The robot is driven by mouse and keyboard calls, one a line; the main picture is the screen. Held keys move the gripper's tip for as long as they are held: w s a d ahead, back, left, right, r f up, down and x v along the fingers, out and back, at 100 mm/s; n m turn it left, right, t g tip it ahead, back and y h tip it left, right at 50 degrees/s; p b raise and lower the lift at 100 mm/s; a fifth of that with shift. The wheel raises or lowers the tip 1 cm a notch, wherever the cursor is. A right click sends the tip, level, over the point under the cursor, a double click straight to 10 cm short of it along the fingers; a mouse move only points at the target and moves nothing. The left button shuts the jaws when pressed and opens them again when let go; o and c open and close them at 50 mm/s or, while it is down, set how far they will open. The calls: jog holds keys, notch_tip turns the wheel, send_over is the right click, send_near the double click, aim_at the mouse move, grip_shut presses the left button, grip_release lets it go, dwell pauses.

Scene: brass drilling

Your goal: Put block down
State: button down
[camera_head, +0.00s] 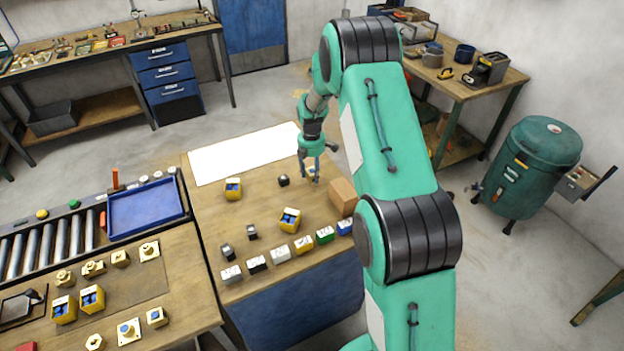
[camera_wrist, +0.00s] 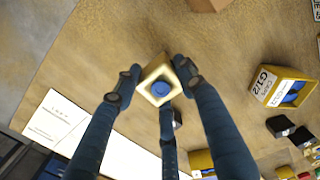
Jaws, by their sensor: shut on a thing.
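My gripper (camera_head: 311,172) is over the far right part of the middle table. In the wrist view its dark fingers (camera_wrist: 158,84) are closed around a brass-coloured block (camera_wrist: 153,72) with a square rim and a round blue centre. In the head view the block is mostly hidden by the fingers and only a small pale patch shows. I cannot tell whether its underside touches the table (camera_head: 215,215).
Yellow bins (camera_head: 290,220) and (camera_head: 233,189) are nearby. A white sheet (camera_head: 240,155) covers the far edge. Labelled boxes (camera_head: 280,255) line the near edge.

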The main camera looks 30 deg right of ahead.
aim_at(312, 178)
dwell(0.3)
jog(key=shift+f, duration=1.65)
jog(key=shift+f, duration=0.15)
jog(key=c, duration=1)
grip_release()
jog(key=shift+c, duration=0.2)
notch_tip(312, 178, up, 11)
jog(key=shift+a+f, duration=0.1)
jog(key=shift+f, duration=0.05)
jog(key=shift+r, duration=0.75)
